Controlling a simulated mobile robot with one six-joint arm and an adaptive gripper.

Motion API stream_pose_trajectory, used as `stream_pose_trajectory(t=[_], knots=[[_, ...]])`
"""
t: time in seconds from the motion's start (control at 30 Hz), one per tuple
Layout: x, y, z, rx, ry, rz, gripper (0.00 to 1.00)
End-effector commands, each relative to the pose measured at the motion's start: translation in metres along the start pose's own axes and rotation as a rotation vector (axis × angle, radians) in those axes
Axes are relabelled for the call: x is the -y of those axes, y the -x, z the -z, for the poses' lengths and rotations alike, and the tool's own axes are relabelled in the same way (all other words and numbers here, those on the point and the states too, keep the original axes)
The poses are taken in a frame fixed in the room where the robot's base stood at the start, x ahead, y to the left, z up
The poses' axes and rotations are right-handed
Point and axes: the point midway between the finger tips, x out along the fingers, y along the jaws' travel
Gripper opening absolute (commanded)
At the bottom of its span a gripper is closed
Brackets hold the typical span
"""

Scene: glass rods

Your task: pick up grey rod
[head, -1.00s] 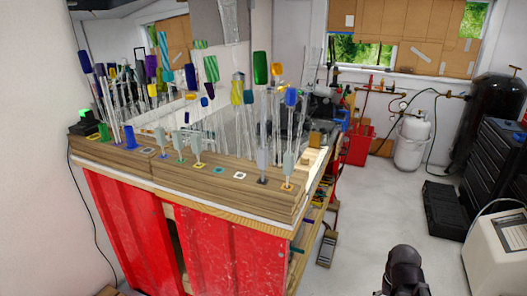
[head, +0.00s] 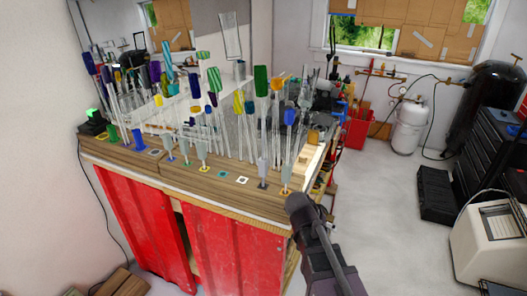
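Several grey-tipped rods stand upright along the front edge of the wooden bench top (head: 215,186). One grey rod (head: 262,172) stands near the front right corner, with another grey rod (head: 285,176) just right of it in a yellow-marked slot. Two more grey-tipped rods are farther left, including a grey rod (head: 202,150). The dark end of my arm, with my gripper (head: 299,203), is just in front of the bench's right corner, close below the rightmost grey rod. No fingers can be made out, and I see nothing held.
Many clear rods with blue, green, yellow and striped tips crowd the bench behind, such as a green one (head: 261,80). The floor (head: 400,230) to the right is open, with a black case (head: 437,195) farther off.

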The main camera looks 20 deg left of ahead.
Motion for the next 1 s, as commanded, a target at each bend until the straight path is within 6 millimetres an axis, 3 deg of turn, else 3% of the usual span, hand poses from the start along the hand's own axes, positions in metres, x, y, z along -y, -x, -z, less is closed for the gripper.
stream_pose_trajectory(t=[0.03,0.3,0.7,0.83,1.0], knots=[[0.01,0.022,0.011,-0.035,-0.007,0.0,0.84],[0.058,0.102,0.036,-0.225,-0.077,0.02,0.84],[0.132,0.24,0.054,-0.505,-0.189,0.146,0.84],[0.148,0.274,0.053,-0.566,-0.216,0.191,0.84],[0.16,0.296,0.05,-0.606,-0.237,0.226,0.84]])
